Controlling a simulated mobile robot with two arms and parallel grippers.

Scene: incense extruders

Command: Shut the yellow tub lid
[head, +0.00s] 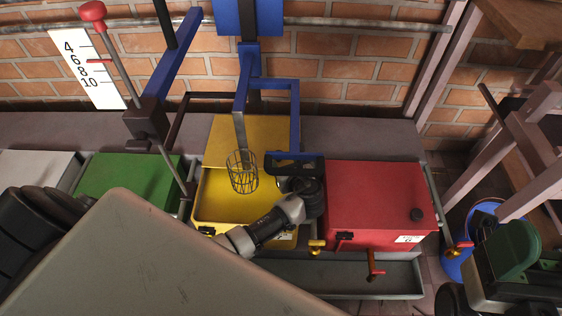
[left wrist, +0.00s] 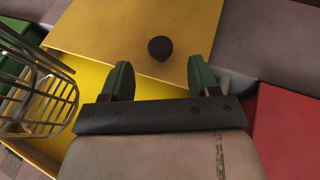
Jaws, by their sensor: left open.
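The yellow tub (head: 207,207) stands open between a green and a red tub, its yellow inside showing. Its yellow-brown lid (head: 228,137) lies behind the opening, and the lid also fills the upper middle of the left wrist view (left wrist: 110,30). A black round knob (left wrist: 160,48) stands on the lid there. My left gripper (head: 295,162) is over the right side of the yellow tub. In the left wrist view its green fingers (left wrist: 160,78) are apart and empty, below the knob in the picture. My right gripper (head: 512,250) shows partly at the right edge; its jaw gap is unclear.
A wire basket (head: 242,176) hangs over the yellow tub, left of my left gripper, from a blue frame (head: 294,110). The green tub (head: 125,178) and red tub (head: 375,195) stand close on either side. A grey trough (head: 345,275) runs in front.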

